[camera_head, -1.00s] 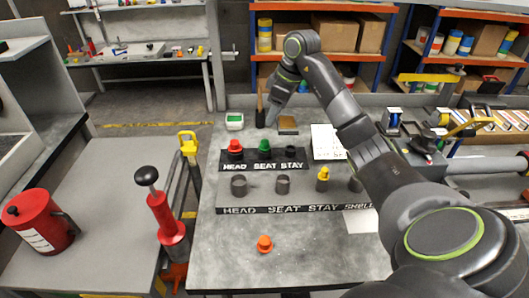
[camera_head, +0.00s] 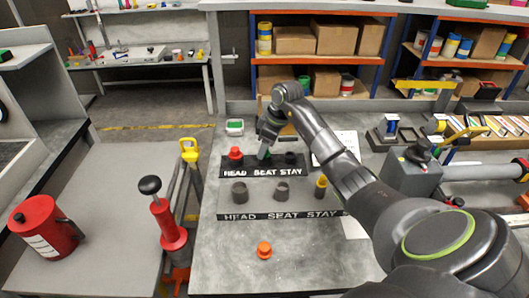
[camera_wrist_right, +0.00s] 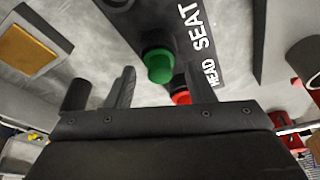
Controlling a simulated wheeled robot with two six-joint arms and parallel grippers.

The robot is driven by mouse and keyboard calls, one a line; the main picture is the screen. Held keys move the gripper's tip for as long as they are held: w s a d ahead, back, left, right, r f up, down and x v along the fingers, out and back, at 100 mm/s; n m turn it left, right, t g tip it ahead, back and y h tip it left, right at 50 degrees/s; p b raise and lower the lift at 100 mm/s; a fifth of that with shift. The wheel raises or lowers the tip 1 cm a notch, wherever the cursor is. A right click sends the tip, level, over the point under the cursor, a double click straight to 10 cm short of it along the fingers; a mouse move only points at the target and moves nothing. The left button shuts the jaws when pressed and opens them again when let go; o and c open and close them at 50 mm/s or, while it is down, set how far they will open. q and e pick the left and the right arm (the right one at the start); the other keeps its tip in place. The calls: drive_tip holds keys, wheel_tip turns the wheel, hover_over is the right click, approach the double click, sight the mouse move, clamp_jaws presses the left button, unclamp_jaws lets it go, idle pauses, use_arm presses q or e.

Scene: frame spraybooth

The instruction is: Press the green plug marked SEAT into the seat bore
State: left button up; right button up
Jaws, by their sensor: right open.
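The green plug (camera_wrist_right: 160,66) stands in the SEAT place of the black rear rack (camera_head: 220,171). In the head view my right gripper largely covers it. My right gripper (camera_wrist_right: 160,88) is open, its two fingers on either side of the green plug in the wrist view, with gaps showing; it is not closed on it. In the head view the right gripper (camera_head: 266,145) hangs over the SEAT place. The seat bore is the dark, open-topped cylinder (camera_head: 282,191) behind the SEAT label of the front strip (camera_head: 230,216). My left gripper is not in view.
A red plug (camera_head: 235,153) stands beside the green one at HEAD, a dark one (camera_head: 291,157) at STAY. A yellow piece (camera_head: 321,186) stands at the front STAY place. An orange plug (camera_head: 264,249) lies nearer on the open bench.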

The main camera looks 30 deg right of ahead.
drive_tip(key=shift+c, duration=0.4)
clamp_jaws()
